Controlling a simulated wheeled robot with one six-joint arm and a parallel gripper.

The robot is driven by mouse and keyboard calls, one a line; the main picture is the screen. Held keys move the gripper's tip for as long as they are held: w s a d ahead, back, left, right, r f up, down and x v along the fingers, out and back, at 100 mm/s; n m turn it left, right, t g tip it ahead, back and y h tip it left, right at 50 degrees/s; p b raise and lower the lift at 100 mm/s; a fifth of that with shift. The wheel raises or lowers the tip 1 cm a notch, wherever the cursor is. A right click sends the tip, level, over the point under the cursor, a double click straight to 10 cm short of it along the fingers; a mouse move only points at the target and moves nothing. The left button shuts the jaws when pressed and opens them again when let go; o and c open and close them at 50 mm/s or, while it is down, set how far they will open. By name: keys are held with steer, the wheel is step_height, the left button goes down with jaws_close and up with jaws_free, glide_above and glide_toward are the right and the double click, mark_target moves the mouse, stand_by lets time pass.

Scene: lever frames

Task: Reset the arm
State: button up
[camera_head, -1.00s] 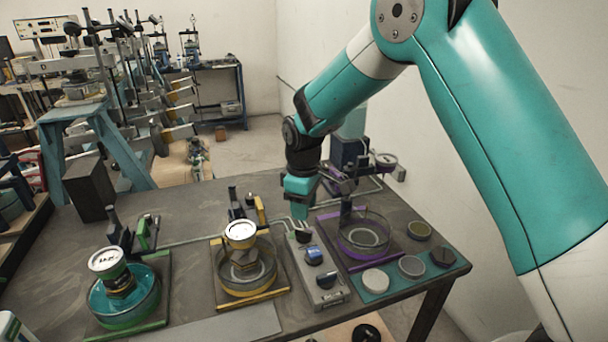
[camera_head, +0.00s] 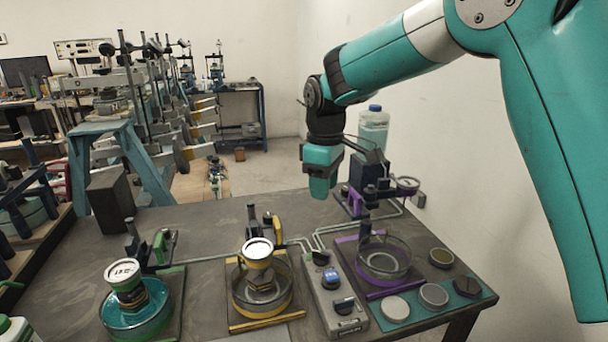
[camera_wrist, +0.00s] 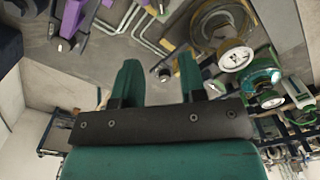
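My gripper (camera_head: 320,190) hangs from my teal arm above the back of the workbench (camera_head: 215,225), fingers pointing down, left of the purple lever station in the head view. In the wrist view its two teal fingers (camera_wrist: 160,72) are spread apart with nothing between them. My arm's forearm runs from the upper right across the wall, bent at the elbow. The fingertips look clear of the bench, though their exact height cannot be told.
Lever stations with glass dishes stand on green (camera_head: 138,312), yellow (camera_head: 258,297) and purple (camera_head: 382,262) frames. A grey control box (camera_head: 335,300) sits between yellow and purple. A teal mat (camera_head: 445,301) holds discs. A bottle (camera_head: 373,130) stands behind the purple station.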

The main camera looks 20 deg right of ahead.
steer(key=shift+s, duration=0.1)
steer(key=s+a+r+m+y, duration=0.1)
steer(key=s+a+y, duration=0.1)
steer(key=s, duration=1.3)
steer(key=s+a+r+m+y, duration=0.2)
steer(key=s, duration=1.3)
steer(key=shift+s+a, duration=0.15)
steer(key=shift+a, duration=0.15)
